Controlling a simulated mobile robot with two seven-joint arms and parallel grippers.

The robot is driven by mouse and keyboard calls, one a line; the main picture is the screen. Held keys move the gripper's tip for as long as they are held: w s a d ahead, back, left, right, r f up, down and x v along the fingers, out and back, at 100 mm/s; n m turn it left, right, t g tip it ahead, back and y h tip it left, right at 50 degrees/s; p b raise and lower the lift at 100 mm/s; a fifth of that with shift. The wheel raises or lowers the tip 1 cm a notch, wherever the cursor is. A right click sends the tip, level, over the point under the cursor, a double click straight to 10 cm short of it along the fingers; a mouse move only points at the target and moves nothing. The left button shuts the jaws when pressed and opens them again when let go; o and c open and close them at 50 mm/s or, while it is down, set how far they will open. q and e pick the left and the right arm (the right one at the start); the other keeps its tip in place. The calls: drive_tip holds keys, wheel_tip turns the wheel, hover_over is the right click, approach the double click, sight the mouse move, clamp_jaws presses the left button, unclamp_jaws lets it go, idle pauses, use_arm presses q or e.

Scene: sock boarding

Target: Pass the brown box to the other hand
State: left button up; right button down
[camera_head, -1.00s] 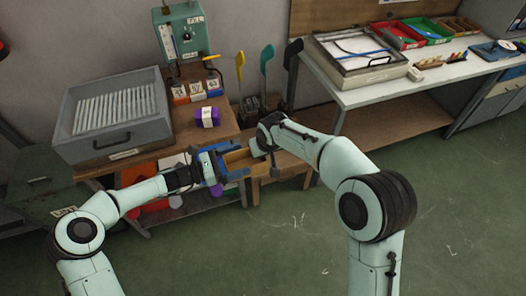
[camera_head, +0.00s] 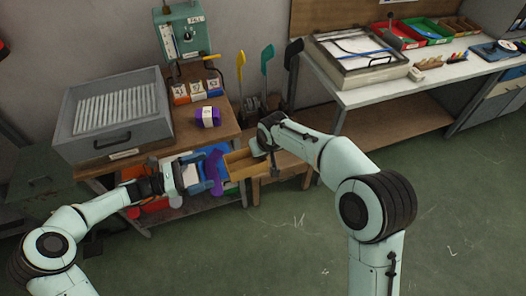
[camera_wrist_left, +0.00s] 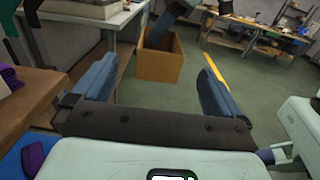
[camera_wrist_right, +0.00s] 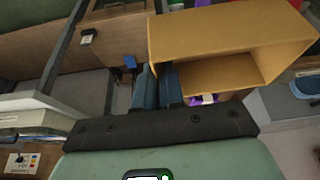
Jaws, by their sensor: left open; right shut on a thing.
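The brown box (camera_head: 245,165) is an open-topped box held in the air in front of the workbench. My right gripper (camera_head: 263,148) is shut on its right side. In the right wrist view the box (camera_wrist_right: 225,32) fills the top right, at the closed blue fingers (camera_wrist_right: 158,86). My left gripper (camera_head: 206,172) is open and empty, just left of the box and apart from it. In the left wrist view the box (camera_wrist_left: 160,62) stands ahead, beyond the wide-spread fingers (camera_wrist_left: 156,88), with my right gripper at its top edge.
A wooden bench (camera_head: 225,127) behind carries a grey tray (camera_head: 110,115), a purple bundle (camera_head: 208,116) and a green machine (camera_head: 183,35). Below it are coloured bins and a purple item. A white-topped table (camera_head: 440,75) stands at right. The green floor in front is clear.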

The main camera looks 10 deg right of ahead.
use_arm(q)
drive_tip(key=s+d+f+m+g+y, duration=0.25)
drive_tip(key=s+f, duration=0.45)
drive_tip(key=f, duration=0.4)
drive_tip(key=s+d+f+m+g+y, duration=0.2)
drive_tip(key=s+f+y, duration=0.2)
drive_tip(key=s+f, duration=0.5)
drive_tip(key=s+a+f+m+y, duration=0.1)
drive_tip(key=s+f+m+y, duration=0.2)
drive_tip(key=s+f+m, duration=0.3)
drive_tip(key=s+a+f+m+g+y, duration=0.1)
drive_tip(key=s+f+m+y, duration=0.3)
drive_tip(key=s, duration=0.7)
wheel_tip(320, 180, down, 2)
drive_tip(key=shift+s+a+f+m, duration=0.15)
drive_tip(key=shift+s+a+m, duration=0.15)
drive_tip(key=shift+a+m, duration=0.7)
drive_tip(key=shift+d, duration=0.2)
